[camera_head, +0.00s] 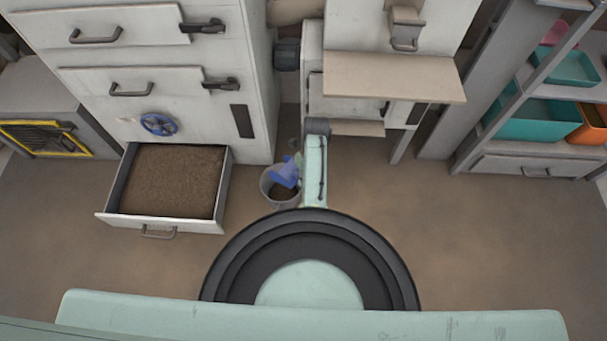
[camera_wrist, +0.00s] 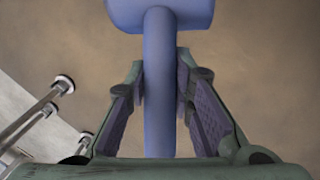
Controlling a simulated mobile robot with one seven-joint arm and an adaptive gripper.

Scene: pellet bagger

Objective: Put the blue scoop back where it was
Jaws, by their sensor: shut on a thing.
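The blue scoop (camera_head: 287,172) shows just left of my arm in the head view, overlapping the grey bucket (camera_head: 268,186). I cannot tell from this view whether it is inside the bucket or above it. In the wrist view the handle of the scoop (camera_wrist: 158,115) runs between the two fingers of my gripper (camera_wrist: 160,72), which is shut on it. The scoop's wider part is at the top edge of that view and is cut off. The bucket holds some brown material. In the head view my gripper is mostly hidden by my arm.
An open drawer (camera_head: 102,216) full of brown pellets juts out at left, below a blue valve wheel (camera_head: 158,124). A metal handle (camera_wrist: 35,110) shows at left in the wrist view. A shelf with teal bins (camera_head: 533,122) stands at right. Floor at right is clear.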

